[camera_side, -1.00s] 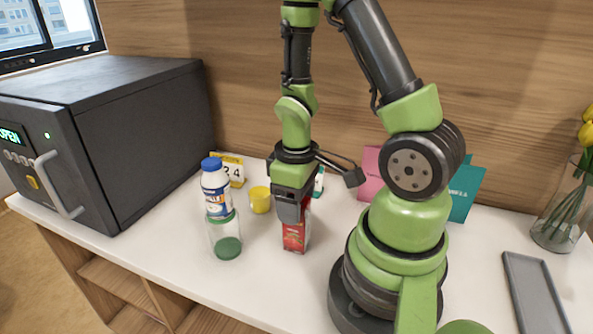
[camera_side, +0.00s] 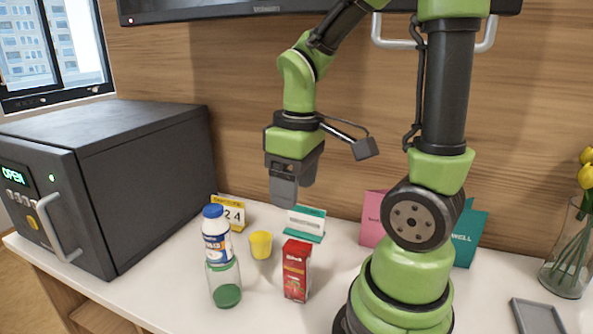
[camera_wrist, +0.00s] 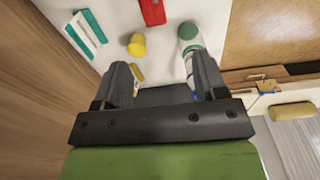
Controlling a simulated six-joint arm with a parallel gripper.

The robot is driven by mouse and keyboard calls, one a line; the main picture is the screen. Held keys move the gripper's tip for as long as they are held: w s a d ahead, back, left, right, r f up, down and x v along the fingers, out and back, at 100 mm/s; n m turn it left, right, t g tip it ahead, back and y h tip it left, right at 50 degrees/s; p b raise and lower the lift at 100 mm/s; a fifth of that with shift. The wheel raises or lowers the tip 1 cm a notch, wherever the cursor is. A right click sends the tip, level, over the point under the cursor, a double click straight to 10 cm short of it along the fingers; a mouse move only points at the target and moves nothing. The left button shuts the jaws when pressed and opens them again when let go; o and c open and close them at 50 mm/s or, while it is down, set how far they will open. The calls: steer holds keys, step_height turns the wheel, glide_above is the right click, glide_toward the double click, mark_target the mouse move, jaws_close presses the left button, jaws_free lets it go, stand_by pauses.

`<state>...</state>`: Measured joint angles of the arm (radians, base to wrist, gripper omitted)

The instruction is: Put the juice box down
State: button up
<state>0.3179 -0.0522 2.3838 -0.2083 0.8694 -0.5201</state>
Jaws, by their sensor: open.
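The red juice box (camera_side: 296,270) stands upright on the white bedside top, left of my arm's base in the side view. It also shows at the top edge of the wrist view (camera_wrist: 153,11), partly cut off. My gripper (camera_side: 285,190) is raised well above the surface, up and slightly left of the box, and does not touch it. In the wrist view its two fingers (camera_wrist: 160,80) are spread apart with nothing held between them.
Behind are a calendar (camera_side: 231,213) and a teal-edged card (camera_side: 305,222). A dark safe (camera_side: 120,180) fills the left.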

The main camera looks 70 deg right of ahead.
steer(key=s+a+r+m+t+y, duration=0.2)
steer(key=s+a+r+m+t, duration=0.1)
steer(key=a+r+t, duration=0.3)
step_height(320, 180, up, 3)
steer(key=shift+s+a+m, duration=0.15)
steer(key=shift+a+m, duration=0.15)
steer(key=shift+a, duration=0.9)
